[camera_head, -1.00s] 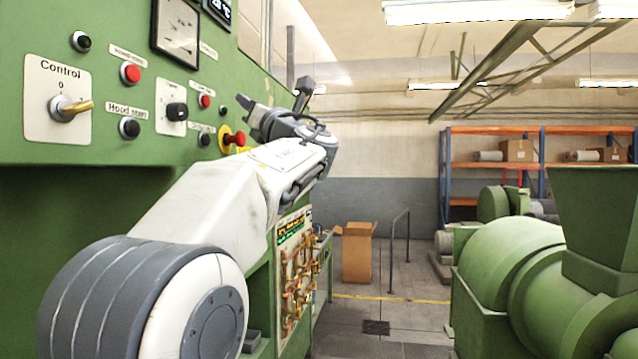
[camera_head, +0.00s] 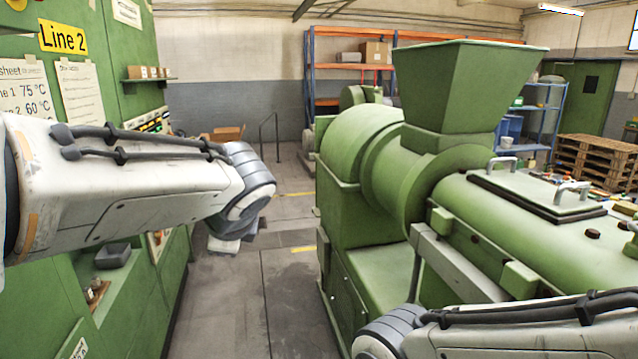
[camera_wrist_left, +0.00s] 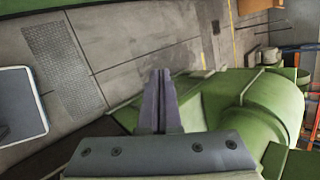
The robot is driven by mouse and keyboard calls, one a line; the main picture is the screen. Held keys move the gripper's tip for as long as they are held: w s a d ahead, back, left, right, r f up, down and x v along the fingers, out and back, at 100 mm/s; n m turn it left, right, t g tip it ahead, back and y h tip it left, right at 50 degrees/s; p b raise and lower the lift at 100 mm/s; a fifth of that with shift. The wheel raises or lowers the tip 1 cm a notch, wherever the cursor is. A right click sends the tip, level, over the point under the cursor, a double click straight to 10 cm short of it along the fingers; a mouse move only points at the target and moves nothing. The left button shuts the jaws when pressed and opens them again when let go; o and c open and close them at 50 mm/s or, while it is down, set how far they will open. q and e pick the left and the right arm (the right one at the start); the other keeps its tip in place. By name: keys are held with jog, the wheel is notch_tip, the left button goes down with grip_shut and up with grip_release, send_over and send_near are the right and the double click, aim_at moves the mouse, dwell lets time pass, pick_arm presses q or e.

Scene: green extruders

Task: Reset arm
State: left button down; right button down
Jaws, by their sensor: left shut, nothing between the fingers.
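My left arm comes in from the left in the head view and bends down at its wrist over the aisle.
A green control cabinet (camera_head: 115,50) with a "Line 2" label stands on the left. The floor aisle (camera_head: 265,285) between cabinet and extruder is clear. Orange and blue shelving (camera_head: 311,75) stands behind. Wooden pallets (camera_head: 598,160) are stacked at the right.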

pick_arm(q)
jog(key=s+d+f+n+g+h+b, duration=0.1)
jog(key=s+d+f+n+g+h, duration=0.1)
jog(key=s+f, duration=0.8)
jog(key=s+d+f+n+g+h+b, duration=0.2)
jog(key=s+d+f+n+g, duration=0.3)
jog(key=s, duration=1)
jog(key=d+f+n+h, duration=0.1)
jog(key=d+f+n, duration=0.1)
jog(key=d+f, duration=0.2)
notch_tip(320, 180, down, 2)
jog(key=shift+d+f+n, duration=0.1)
jog(key=shift+d+n, duration=0.1)
jog(key=shift+n, duration=0.1)
